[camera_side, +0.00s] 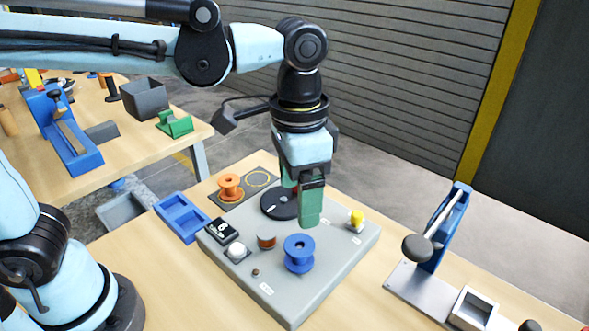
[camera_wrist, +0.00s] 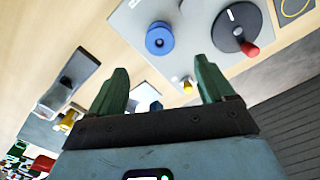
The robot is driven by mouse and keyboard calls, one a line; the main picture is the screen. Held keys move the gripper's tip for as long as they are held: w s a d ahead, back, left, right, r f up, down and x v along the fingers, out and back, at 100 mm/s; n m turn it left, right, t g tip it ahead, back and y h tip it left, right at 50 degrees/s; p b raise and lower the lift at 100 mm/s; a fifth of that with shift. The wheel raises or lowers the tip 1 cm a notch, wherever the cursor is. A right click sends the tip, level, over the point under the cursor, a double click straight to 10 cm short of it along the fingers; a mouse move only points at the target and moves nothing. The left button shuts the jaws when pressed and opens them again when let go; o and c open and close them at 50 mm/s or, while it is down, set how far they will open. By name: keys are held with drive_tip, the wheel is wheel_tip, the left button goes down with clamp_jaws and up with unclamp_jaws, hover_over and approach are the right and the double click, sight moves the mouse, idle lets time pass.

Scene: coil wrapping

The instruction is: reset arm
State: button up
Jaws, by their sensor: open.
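My gripper (camera_side: 302,203) has green fingers and hangs above the grey board (camera_side: 272,303), pointing down. In the wrist view my gripper (camera_wrist: 163,90) shows its two green fingers wide apart with nothing between them. A blue spool (camera_side: 299,254) stands upright on the board, in front of the gripper and apart from it; it also shows in the wrist view (camera_wrist: 160,39). A black disc (camera_side: 279,203) lies on the board behind the fingers, which partly cover it. In the wrist view the disc (camera_wrist: 238,27) carries a red knob (camera_wrist: 250,49).
An orange spool (camera_side: 230,187) stands on a dark mat behind the board. A blue tray (camera_side: 182,217) lies at its left. A yellow knob (camera_side: 356,219), white button (camera_side: 237,251) and counter (camera_side: 222,230) rise from the board. A blue stand with a lever (camera_side: 446,228) is at the right.

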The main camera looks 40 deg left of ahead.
drive_tip(key=a+f+n+t, duration=0.2)
drive_tip(key=a+n+t, duration=0.1)
drive_tip(key=a, duration=0.5)
drive_tip(key=s+a+f+n+t, duration=0.1)
drive_tip(key=a+f+n+t, duration=0.1)
drive_tip(key=a, duration=0.7)
drive_tip(key=shift+s+n+t, duration=0.2)
drive_tip(key=shift+n+t, duration=0.3)
drive_tip(key=shift+t, duration=0.6)
drive_tip(key=shift+d, duration=0.1)
